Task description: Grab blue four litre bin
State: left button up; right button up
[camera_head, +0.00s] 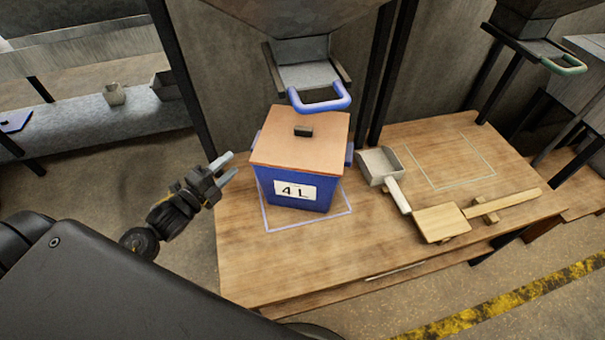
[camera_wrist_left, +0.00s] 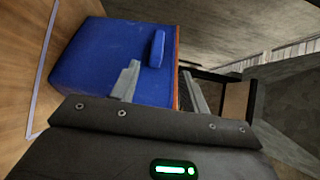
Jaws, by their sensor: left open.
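The blue bin (camera_head: 291,190) stands upright on the wooden table, marked "4 L" on its front. It has a flat wooden lid (camera_head: 287,143) with a dark knob, and a blue handle on each side. My left gripper (camera_head: 226,169) is open and empty, just left of the bin, with its fingers pointing toward it. In the left wrist view the bin (camera_wrist_left: 105,58) fills the upper left, its side handle (camera_wrist_left: 156,48) lies ahead of the open fingers of my gripper (camera_wrist_left: 163,82). I cannot tell whether a finger touches the bin. My right gripper is not in view.
The wooden table (camera_head: 270,270) has a pale outlined square under the bin and an empty outlined square at right. A metal scoop (camera_head: 381,167) and a wooden paddle (camera_head: 441,223) lie right of the bin. A hopper chute with a blue handle (camera_head: 322,101) hangs close behind the bin.

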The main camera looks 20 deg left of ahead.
aim_at(253, 144)
pick_arm(q)
jog(key=x, duration=0.7)
jog(key=p+x, duration=0.1)
jog(key=x, duration=0.2)
jog(key=shift+w+f, duration=0.25)
jog(key=shift+w, duration=0.15)
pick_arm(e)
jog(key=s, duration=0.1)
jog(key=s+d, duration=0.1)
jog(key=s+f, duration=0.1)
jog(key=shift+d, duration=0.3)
pick_arm(q)
grip_shut()
dwell(0.5)
jog(key=shift+r, duration=0.15)
